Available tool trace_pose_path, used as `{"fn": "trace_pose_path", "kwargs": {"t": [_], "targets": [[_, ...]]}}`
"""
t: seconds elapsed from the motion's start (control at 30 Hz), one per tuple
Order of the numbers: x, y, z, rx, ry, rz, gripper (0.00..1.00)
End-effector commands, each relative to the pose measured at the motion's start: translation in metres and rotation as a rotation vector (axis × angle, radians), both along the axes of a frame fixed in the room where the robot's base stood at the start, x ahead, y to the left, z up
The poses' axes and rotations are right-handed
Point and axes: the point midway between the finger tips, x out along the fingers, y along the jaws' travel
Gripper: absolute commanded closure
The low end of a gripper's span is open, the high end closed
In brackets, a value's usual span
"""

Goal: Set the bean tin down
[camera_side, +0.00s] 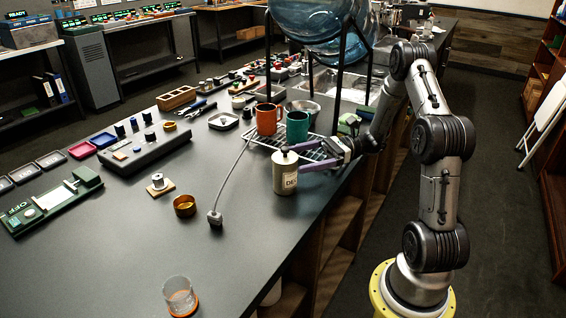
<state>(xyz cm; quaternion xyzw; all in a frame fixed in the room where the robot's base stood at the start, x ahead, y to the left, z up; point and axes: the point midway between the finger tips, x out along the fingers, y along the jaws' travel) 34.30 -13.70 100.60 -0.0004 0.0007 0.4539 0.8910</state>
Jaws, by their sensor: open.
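The bean tin (284,178) is a pale cylinder with a dark knob on its lid and a partly visible label. It appears upright, with its base at the dark counter top (240,245); I cannot tell for sure whether it touches. My gripper (297,159) has purple fingers and reaches in from the right at the height of the tin's upper part. The fingers are open, one towards the lid's far side and one at the tin's right side. Any contact between the fingers and the tin is too small to tell.
A wire rack (308,152) with an orange mug (267,119) and a green mug (297,126) stands just behind the tin. A brass cup (184,206) and a glass (179,296) stand farther left and in front.

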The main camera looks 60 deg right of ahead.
Motion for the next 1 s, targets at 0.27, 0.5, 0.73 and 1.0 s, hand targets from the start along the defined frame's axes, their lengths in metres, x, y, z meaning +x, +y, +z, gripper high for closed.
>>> {"fn": "trace_pose_path", "kwargs": {"t": [0.27, 0.5, 0.73, 1.0], "targets": [[-0.023, -0.033, 0.0, 0.001, -0.001, -0.001, 0.0], [-0.028, -0.038, 0.0, 0.001, 0.0, 0.001, 0.0], [-0.028, -0.036, 0.0, -0.003, -0.001, 0.007, 0.0], [-0.066, 0.004, -0.009, -0.163, -0.054, 0.304, 0.0]]}}
